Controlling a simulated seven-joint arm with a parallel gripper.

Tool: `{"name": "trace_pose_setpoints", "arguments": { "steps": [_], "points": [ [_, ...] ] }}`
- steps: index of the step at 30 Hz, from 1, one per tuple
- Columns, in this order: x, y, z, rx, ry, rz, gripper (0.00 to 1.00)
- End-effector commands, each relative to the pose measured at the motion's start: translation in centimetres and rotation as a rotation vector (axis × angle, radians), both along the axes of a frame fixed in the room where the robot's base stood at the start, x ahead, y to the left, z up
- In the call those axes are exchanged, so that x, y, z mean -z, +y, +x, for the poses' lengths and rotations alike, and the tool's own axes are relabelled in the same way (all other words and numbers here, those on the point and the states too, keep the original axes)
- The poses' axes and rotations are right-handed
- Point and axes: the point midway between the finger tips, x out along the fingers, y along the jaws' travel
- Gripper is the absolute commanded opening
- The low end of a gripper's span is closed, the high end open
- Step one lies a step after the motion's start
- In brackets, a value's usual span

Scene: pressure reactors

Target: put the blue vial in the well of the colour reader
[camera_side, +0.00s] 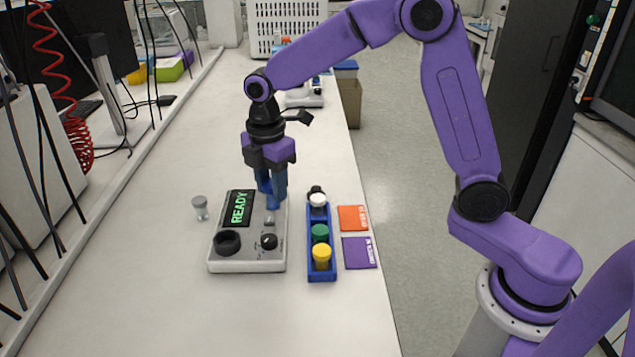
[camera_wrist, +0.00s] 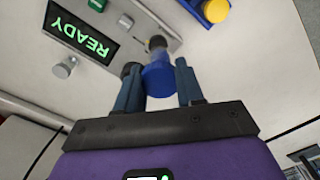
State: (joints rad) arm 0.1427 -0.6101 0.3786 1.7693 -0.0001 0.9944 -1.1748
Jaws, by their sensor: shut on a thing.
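The blue vial (camera_wrist: 158,80) is held between the two fingers of my gripper (camera_wrist: 160,88). In the side view my gripper (camera_side: 271,190) points down over the back right part of the colour reader (camera_side: 248,265). The vial (camera_side: 272,202) shows there only partly among the blue-grey fingers, seemingly above the reader's top. The reader's lit display (camera_side: 238,208) says READY. Its well, a black ring (camera_side: 228,242), is at the front left of the reader, apart from the vial. In the wrist view the left finger partly hides a dark round part.
A blue rack (camera_side: 321,272) with white, green and yellow caps stands right of the reader. Orange (camera_side: 352,218) and purple (camera_side: 359,252) cards lie beyond it. A small grey vial (camera_side: 200,207) stands left of the reader. The front of the bench is clear.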

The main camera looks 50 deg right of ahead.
Motion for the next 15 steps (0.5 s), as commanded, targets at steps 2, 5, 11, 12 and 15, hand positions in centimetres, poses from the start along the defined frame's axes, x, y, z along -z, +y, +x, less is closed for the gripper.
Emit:
{"name": "trace_pose_setpoints", "arguments": {
  "steps": [2, 5, 11, 12, 15],
  "points": [
    [0.5, 1.9, 1.7, -0.002, 0.001, 0.0, 0.08],
    [1.0, 3.9, 3.6, -0.001, 0.001, -0.001, 0.08],
    [1.9, 6.9, 6.0, -0.001, 0.0, 0.0, 0.08],
    [2.0, 7.2, 6.3, 0.0, -0.001, 0.0, 0.08],
    [2.3, 7.9, 6.8, 0.0, -0.001, 0.0, 0.08]
  ]
}}
